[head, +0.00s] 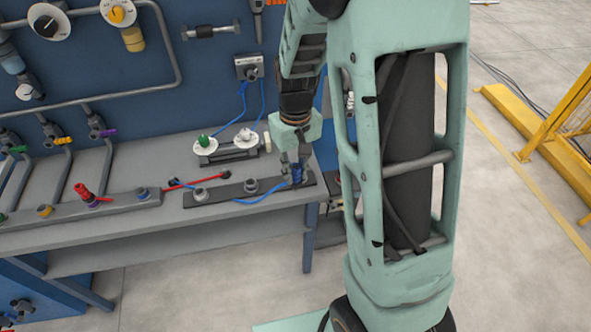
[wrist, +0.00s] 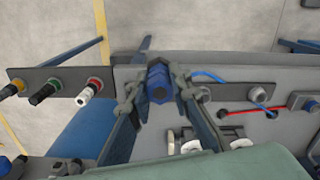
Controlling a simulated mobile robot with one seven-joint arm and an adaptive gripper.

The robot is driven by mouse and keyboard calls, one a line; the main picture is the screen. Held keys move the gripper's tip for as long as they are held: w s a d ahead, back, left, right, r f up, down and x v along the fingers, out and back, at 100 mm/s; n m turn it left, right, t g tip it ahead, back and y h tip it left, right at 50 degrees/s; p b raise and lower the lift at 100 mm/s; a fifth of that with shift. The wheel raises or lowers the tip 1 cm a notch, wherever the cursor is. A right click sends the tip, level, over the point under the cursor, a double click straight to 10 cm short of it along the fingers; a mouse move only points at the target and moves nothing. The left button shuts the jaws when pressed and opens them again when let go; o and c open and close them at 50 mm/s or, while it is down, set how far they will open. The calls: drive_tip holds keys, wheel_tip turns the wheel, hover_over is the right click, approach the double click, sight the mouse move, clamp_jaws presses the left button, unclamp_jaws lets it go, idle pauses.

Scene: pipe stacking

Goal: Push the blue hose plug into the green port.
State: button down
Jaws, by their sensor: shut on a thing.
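My gripper (head: 297,172) is shut on the blue hose plug (wrist: 157,82), above the right end of the dark strip on the bench. In the wrist view the plug sits between the two fingers of the gripper (wrist: 156,90). A blue hose (head: 262,200) runs from the strip toward the plug. In the wrist view, a green-ringed port (wrist: 64,85) with a dark body sits on a dark plate to the left, apart from the plug. In the head view my arm seems to hide this port.
Yellow-ringed (wrist: 19,84) and red-ringed (wrist: 94,84) ports flank the green one. The dark strip (head: 230,190) carries several grey fittings. A red hose (head: 190,183) lies beside it. A stand with green and white knobs (head: 226,152) stands behind.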

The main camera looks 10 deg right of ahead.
drive_tip(key=shift+r+p, duration=1)
drive_tip(key=shift+r, duration=3)
